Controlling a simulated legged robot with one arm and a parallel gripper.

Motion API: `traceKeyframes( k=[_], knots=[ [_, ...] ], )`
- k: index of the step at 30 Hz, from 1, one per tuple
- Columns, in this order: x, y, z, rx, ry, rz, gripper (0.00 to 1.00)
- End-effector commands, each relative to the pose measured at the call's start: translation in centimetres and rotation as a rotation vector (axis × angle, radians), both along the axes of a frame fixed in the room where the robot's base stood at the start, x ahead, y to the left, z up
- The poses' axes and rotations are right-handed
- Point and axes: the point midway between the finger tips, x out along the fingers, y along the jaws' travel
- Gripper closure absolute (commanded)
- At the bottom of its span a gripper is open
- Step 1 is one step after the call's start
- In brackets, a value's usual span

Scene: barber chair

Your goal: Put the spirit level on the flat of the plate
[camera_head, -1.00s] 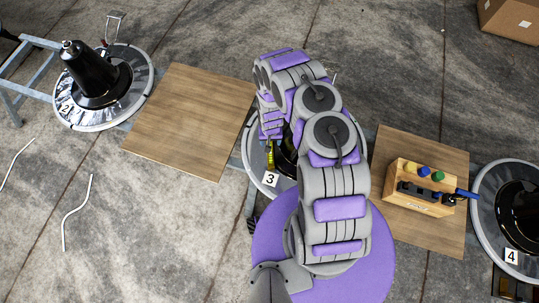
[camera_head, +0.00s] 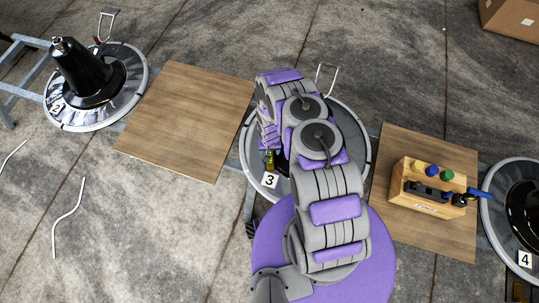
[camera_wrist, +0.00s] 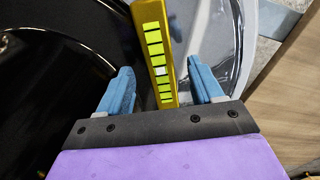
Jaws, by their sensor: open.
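The spirit level is a yellow bar with a row of bright green windows, and it fills the middle of the wrist view (camera_wrist: 155,45). My gripper (camera_wrist: 161,67) is open, with one blue finger on each side of the bar and gaps showing. In the head view the level (camera_head: 269,160) is a small yellow piece below my wrist, near the number 3 tag. The round plate (camera_head: 257,180) with that tag has a shiny silver ring and a black middle; my arm hides much of it. The level appears over the plate's black-and-silver border; I cannot tell whether it touches.
Plate 2 (camera_head: 62,115) with a black column stands at the left, and plate 4 (camera_head: 500,215) at the right edge. A bare wooden board (camera_head: 185,120) lies left of plate 3. A wooden tool box (camera_head: 407,190) sits on another board (camera_head: 400,145) to the right.

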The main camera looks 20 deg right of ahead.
Motion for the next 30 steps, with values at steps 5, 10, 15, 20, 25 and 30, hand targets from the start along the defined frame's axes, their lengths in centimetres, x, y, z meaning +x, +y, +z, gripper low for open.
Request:
traceKeyframes(
  k=[5, 10, 15, 20, 25, 30],
  knots=[
    [0.6, -0.1, -2.9, 0.0, 0.0, -0.001, 0.34],
    [0.4, -0.1, -4.2, -0.001, 0.002, -0.001, 0.34],
    [0.5, -0.1, -4.1, 0.0, 0.0, -0.001, 0.34],
    [0.5, -0.1, -4.0, 0.0, 0.0, -0.001, 0.48],
    [0.5, -0.1, -4.0, 0.0, 0.0, -0.001, 0.65],
    [0.5, -0.1, -4.0, 0.0, -0.001, -0.001, 0.81]
  ],
)
